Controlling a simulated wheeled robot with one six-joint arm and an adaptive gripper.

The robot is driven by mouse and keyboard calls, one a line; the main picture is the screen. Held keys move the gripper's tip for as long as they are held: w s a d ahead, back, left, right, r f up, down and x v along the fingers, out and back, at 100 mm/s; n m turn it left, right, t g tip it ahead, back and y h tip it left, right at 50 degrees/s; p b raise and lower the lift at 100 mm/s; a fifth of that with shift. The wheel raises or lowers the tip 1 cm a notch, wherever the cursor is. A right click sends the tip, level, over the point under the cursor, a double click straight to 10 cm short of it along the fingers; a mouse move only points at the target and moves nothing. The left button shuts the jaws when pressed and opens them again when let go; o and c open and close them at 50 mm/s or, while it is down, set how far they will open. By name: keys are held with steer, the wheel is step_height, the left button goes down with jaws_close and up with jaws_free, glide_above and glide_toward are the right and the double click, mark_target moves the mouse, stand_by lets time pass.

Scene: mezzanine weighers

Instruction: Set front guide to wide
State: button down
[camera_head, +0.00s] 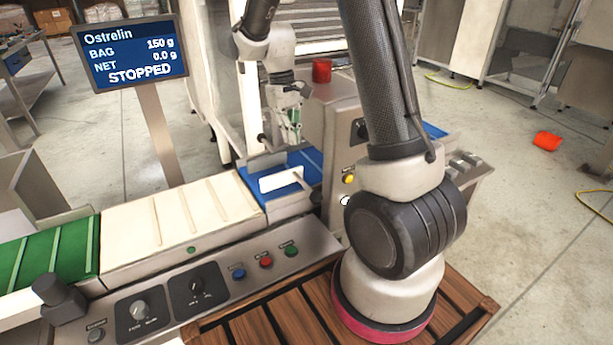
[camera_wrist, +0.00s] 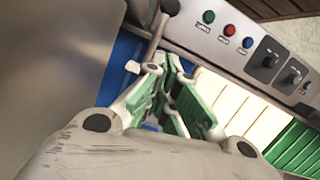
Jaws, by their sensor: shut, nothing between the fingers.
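A white guide plate (camera_head: 281,182) stands over the near side of the blue belt (camera_head: 312,163), in front of the weigher's steel housing. It looks like the front guide; the picture does not show its setting clearly. My gripper (camera_head: 294,128) is above the blue belt, behind the plate, and apart from it in the head view. In the wrist view my gripper (camera_wrist: 172,70) shows green finger pads close together, shut and empty. A grey rod (camera_wrist: 157,35) stands just beyond the fingertips; contact cannot be told. The fingers hide part of the blue belt (camera_wrist: 121,62).
The display (camera_head: 130,52) reads STOPPED, bag 150 g, net 0.0 g. A control panel (camera_head: 215,262) with buttons and knobs runs along the front. A cream belt (camera_head: 175,215) and green belt (camera_head: 45,247) lie left. The steel housing (camera_head: 325,130) stands close right of my gripper.

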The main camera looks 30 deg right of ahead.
steer(key=shift+f, duration=0.1)
glide_toward(307, 190)
step_height(307, 190, down, 4)
steer(key=w, duration=0.3)
steer(key=shift+s+d+f, duration=0.1)
steer(key=shift+s+f, duration=0.25)
steer(key=shift+s, duration=0.35)
steer(key=shift+s+f, duration=0.35)
steer(key=shift+s, duration=0.35)
steer(key=shift+s+f, duration=0.35)
steer(key=shift+s, duration=0.35)
